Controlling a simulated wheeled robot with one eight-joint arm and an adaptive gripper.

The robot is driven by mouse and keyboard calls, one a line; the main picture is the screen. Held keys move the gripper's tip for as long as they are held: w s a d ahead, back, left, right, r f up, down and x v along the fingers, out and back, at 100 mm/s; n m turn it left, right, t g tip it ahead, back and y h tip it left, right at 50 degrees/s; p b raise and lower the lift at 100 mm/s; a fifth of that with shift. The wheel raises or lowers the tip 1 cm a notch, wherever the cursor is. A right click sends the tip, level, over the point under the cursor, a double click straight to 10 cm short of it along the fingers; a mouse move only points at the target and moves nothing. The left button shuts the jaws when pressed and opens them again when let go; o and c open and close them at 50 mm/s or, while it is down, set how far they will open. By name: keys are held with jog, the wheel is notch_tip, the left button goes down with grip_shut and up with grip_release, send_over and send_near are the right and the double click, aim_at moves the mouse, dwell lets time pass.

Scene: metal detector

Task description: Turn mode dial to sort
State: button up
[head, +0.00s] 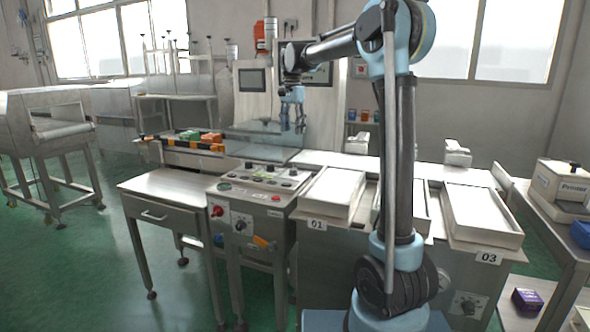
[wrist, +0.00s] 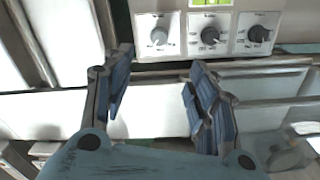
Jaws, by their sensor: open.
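Three round dials sit side by side on white plates in the wrist view: a light grey one (wrist: 159,36) at left, a dark one (wrist: 210,36) in the middle and another dark one (wrist: 259,34) at right. Their labels are too small to read, so I cannot tell which is the mode dial. My gripper (wrist: 160,72) is open and empty. Its blue fingers point toward the dials, apart from them, with the grey dial above the gap. In the head view my gripper (head: 292,127) hangs pointing down above the conveyor's right part.
A control console (head: 262,187) with buttons and knobs stands left of my arm, beside a metal table (head: 165,185). White trays (head: 335,190) lie right of the console. Green and orange items (head: 200,137) lie on the conveyor. Green floor is free at left.

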aim_at(294, 169)
notch_tip(294, 169, down, 17)
jog(key=shift+w+d+f, duration=0.1)
jog(key=shift+d+f, duration=0.05)
jog(key=shift+f, duration=0.05)
dwell(0.5)
jog(key=shift+c, duration=0.3)
jog(key=c, duration=1)
